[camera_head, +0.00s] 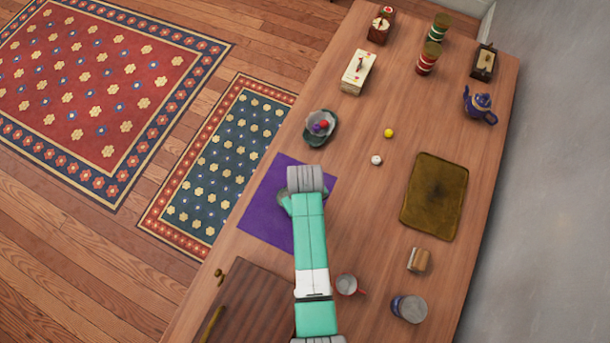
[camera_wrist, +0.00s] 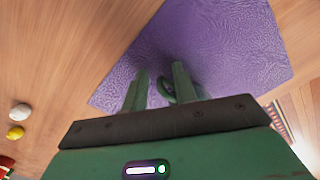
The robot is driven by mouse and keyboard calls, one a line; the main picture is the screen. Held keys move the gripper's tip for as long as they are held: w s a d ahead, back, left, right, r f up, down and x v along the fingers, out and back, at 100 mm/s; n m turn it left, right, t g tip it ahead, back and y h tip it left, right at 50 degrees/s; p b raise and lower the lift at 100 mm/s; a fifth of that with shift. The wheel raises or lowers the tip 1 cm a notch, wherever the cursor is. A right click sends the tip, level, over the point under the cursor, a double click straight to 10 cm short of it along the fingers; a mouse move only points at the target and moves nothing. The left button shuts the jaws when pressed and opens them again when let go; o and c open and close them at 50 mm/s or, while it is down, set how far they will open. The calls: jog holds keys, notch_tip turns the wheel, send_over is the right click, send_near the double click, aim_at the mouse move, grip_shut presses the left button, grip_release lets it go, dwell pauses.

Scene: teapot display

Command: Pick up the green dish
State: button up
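A dark green dish (camera_head: 315,137) with a scalloped look stands on the wooden table, just beyond the purple mat's far corner in the head view. It holds small red, blue and purple balls. My gripper (camera_wrist: 158,76) is over the purple mat (camera_head: 262,215), nearer than this dish. In the wrist view its two green fingers are apart, with mat visible between them. A small dark green curved piece (camera_wrist: 167,88) shows beside the right finger; I cannot tell what it belongs to. In the head view my wrist hides the fingertips.
A yellow ball (camera_head: 388,133) and a white ball (camera_head: 376,160) lie right of the dish. A brown tray (camera_head: 434,197) is further right. A cup (camera_head: 346,284) and a can (camera_head: 409,308) stand near my arm. A blue teapot (camera_head: 480,104) is at the right edge.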

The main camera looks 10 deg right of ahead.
notch_tip(320, 180, up, 12)
jog(key=p, duration=0.3)
jog(key=shift+r, duration=0.15)
jog(key=w+a+r+m+t, duration=0.1)
jog(key=w+r+t, duration=0.3)
jog(key=r, duration=0.6)
jog(key=w+r+t, duration=0.4)
jog(key=w+r, duration=0.1)
jog(key=r, duration=0.6)
jog(key=w+a+r+m+t, duration=0.1)
jog(key=w+r+t, duration=0.3)
jog(key=r, duration=0.6)
jog(key=s+a+r+t, duration=0.1)
jog(key=s+r+t, duration=0.3)
jog(key=r, duration=0.7)
jog(key=s+a+r+m+t, duration=0.1)
jog(key=s+r+t, duration=0.3)
jog(key=r, duration=0.7)
jog(key=s+r+m+t, duration=0.1)
jog(key=s+r+t, duration=0.4)
jog(key=r, duration=0.6)
jog(key=shift+s+a+r, duration=0.15)
jog(key=shift+s+a, duration=0.25)
jog(key=shift+s, duration=0.65)
jog(key=shift+o, duration=0.6)
jog(key=shift+s+r, duration=0.1)
jog(key=o, duration=1.4)
